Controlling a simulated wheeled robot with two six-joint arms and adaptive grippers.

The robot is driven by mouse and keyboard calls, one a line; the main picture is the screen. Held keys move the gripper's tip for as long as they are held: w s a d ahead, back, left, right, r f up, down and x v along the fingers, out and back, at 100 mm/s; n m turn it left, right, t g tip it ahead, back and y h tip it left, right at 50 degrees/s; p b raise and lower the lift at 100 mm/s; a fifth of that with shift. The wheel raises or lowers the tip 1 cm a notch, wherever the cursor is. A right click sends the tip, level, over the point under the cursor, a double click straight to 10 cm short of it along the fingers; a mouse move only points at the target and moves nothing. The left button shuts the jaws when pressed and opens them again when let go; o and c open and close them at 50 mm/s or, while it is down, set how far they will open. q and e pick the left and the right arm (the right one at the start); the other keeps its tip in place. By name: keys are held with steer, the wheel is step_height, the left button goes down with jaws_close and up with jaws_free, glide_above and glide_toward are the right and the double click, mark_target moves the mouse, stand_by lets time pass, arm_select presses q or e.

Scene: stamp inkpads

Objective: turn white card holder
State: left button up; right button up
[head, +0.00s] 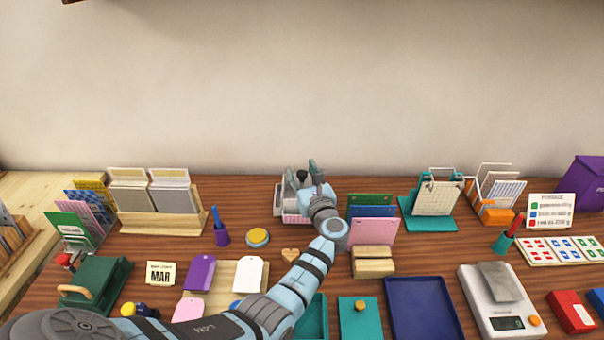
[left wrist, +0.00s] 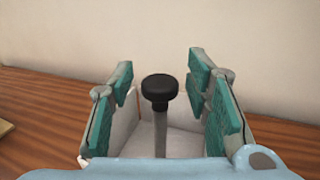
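The white card holder (head: 281,205) stands at the back middle of the desk in the head view, mostly hidden behind my left gripper (head: 300,175). In the left wrist view, the holder's pale walls (left wrist: 182,143) show between and below the fingers. A black round knob (left wrist: 159,88) on a grey post rises from its middle. My left gripper (left wrist: 160,68) is open, with a teal-padded finger on each side of the knob. Gaps show between the knob and both pads. My right gripper is not in view.
Left of the holder are a round yellow-topped tin (head: 257,237) and a purple stamp (head: 220,228). Right of it stand colored cards (head: 372,230) and a teal calendar stand (head: 420,219). A wooden card rack (head: 160,224) is farther left. The wall behind is bare.

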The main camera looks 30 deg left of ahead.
arm_select(q)
step_height(320, 180, up, 10)
stand_by(0.4)
